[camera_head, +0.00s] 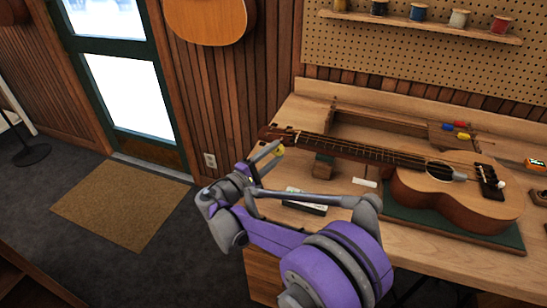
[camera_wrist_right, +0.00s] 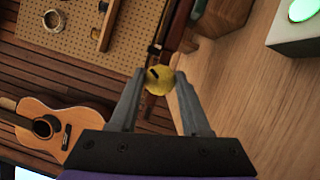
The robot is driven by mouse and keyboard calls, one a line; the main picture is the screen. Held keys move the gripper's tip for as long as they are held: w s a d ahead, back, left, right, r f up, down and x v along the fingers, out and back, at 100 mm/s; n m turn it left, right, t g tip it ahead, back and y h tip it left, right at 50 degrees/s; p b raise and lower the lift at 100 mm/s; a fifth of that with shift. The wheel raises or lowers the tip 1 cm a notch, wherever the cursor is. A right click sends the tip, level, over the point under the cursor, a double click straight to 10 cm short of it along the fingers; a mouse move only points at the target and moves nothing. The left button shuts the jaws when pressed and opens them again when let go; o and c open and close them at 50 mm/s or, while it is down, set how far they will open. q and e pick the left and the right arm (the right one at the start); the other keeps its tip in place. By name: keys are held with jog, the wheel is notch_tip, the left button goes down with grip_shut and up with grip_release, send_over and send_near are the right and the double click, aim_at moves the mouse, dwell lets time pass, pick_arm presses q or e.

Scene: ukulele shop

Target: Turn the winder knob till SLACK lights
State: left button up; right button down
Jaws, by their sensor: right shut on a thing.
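The yellow winder knob (camera_wrist_right: 158,81), with a dark slot or mark on its face, sits between the fingertips of my right gripper (camera_wrist_right: 157,88) in the right wrist view. The fingers are shut on it from both sides. In the head view my right gripper (camera_head: 264,160) is at the headstock end of the ukulele (camera_head: 450,190), where a bit of yellow shows. The ukulele lies on the bench with its neck pointing left. A pale box (camera_wrist_right: 298,38) with a lit green lamp (camera_wrist_right: 304,9) shows at the wrist view's top right; no lettering is readable. My left gripper is out of view.
The wooden workbench (camera_head: 400,245) carries a green mat (camera_head: 425,222) under the ukulele body and a small orange-lit device (camera_head: 536,165) at the right. A shelf (camera_head: 420,25) of thread spools hangs on the pegboard behind. Open floor and a doormat (camera_head: 120,205) lie left.

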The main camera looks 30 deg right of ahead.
jog(key=shift+f+n+t+h+b, duration=0.1)
jog(key=shift+n+t+h+b, duration=0.35)
jog(key=shift+n, duration=0.85)
jog(key=c, duration=0.7)
grip_release()
jog(key=shift+o, duration=0.2)
jog(key=v, duration=1)
jog(key=shift+s+a+b, duration=0.15)
jog(key=shift+a+b, duration=0.15)
jog(key=shift+a, duration=0.1)
